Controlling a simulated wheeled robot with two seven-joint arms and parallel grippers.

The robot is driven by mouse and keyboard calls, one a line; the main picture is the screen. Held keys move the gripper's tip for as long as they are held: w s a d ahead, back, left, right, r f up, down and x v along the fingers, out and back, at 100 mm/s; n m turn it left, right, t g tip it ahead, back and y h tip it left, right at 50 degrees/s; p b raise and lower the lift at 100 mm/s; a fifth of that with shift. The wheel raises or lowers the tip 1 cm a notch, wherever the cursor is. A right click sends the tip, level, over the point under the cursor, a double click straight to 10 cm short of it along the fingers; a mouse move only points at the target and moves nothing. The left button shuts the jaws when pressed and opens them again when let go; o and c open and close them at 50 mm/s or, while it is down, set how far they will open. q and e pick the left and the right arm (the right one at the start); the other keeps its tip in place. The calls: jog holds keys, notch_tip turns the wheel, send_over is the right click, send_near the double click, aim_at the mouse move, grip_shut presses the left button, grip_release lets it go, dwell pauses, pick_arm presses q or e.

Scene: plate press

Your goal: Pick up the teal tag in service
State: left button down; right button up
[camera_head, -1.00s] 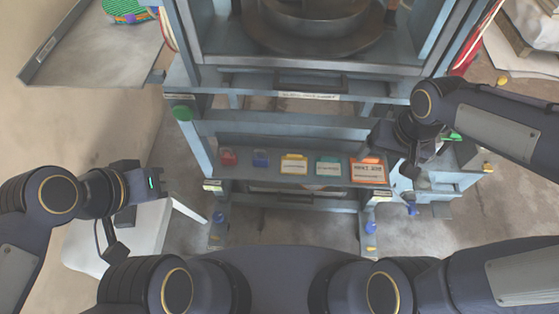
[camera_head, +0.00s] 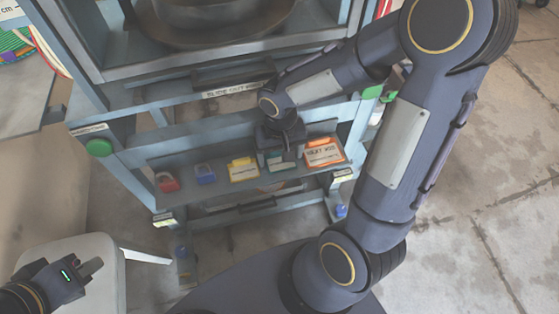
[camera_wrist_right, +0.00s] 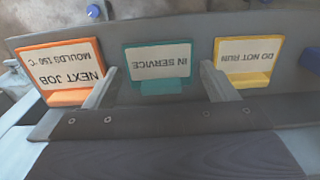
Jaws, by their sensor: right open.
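The teal tag (camera_head: 283,164), lettered "IN SERVICE" in the right wrist view (camera_wrist_right: 158,58), stands on the press's lower shelf between the yellow and orange tags. My right gripper (camera_head: 281,152) is at the tag and partly covers it in the head view. In the wrist view the right fingers (camera_wrist_right: 158,73) are apart, one on each side of the tag, with gaps between them and its edges. My left gripper (camera_head: 88,268) is far off at the lower left, over the white stool; its finger gap is not clear.
The orange "NEXT JOB" tag (camera_wrist_right: 68,70) and yellow "DO NOT RUN" tag (camera_wrist_right: 243,60) stand close on either side. A blue padlock (camera_head: 205,174) and red padlock (camera_head: 167,182) sit further left on the shelf. A blue crossbar (camera_head: 200,140) runs above the shelf.

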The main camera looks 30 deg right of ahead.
jog(key=shift+f, duration=0.1)
jog(key=c, duration=0.7)
jog(key=shift+c, duration=0.2)
